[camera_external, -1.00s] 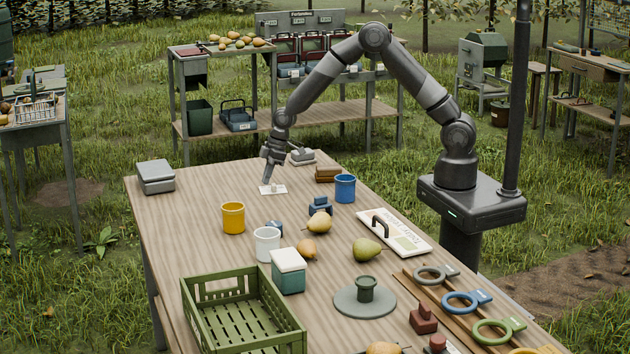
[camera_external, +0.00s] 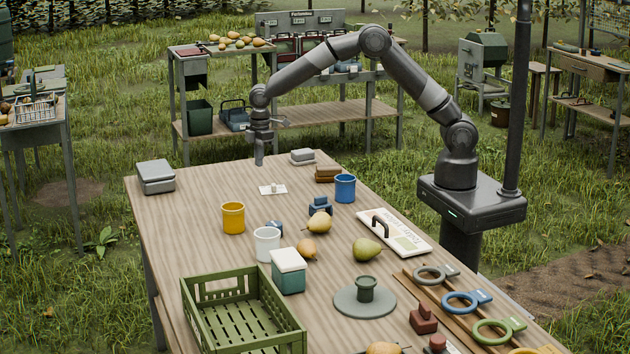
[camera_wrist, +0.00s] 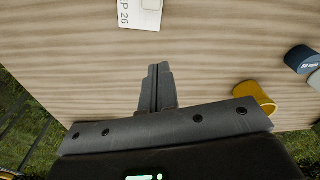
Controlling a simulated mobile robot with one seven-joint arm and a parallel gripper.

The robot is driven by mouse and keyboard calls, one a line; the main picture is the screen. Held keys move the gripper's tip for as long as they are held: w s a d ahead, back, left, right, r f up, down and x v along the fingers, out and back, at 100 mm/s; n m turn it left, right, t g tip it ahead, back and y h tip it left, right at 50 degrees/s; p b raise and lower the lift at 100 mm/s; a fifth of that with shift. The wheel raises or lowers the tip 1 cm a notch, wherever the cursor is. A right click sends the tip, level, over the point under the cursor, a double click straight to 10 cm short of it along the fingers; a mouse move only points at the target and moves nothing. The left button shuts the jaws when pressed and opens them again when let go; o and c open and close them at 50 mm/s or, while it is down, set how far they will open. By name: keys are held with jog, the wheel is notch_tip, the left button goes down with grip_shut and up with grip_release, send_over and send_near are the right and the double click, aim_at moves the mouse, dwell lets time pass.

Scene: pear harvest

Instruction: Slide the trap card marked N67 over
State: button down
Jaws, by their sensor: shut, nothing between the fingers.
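A small white card (camera_external: 265,191) lies flat on the far part of the wooden table, with a small pale knob or block on it. In the wrist view the card (camera_wrist: 140,16) is cut off by the top edge, and its printed text reads "EP 26"; I cannot see N67 on it. My gripper (camera_external: 259,162) is above the table's far edge, behind and a little left of the card, apart from it. In the wrist view my gripper (camera_wrist: 159,68) has its fingers together, with nothing between them.
A yellow mug (camera_external: 233,219), a blue mug (camera_external: 345,188) and a brown block (camera_external: 327,174) stand around the card. A grey box (camera_external: 155,177) sits at the far left corner, and another small grey box (camera_external: 302,156) at the back.

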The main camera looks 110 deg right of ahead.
aim_at(285, 188)
jog(key=shift+g, duration=0.3)
jog(key=f, duration=0.6)
jog(key=w+f, duration=0.1)
jog(key=f, duration=0.2)
jog(key=shift+a+f, duration=0.1)
jog(key=shift+a, duration=0.3)
jog(key=s, duration=0.2)
jog(key=shift+s+d+f, duration=0.3)
jog(key=shift+d+f, duration=0.05)
jog(key=shift+f, duration=0.05)
jog(key=shift+s+d, duration=0.15)
jog(key=shift+s, duration=0.45)
jog(key=shift+s, duration=0.1)
jog(key=s, duration=0.2)
jog(key=s+d, duration=0.1)
jog(key=s, duration=0.3)
jog(key=shift+s+d, duration=0.25)
jog(key=shift+d, duration=0.1)
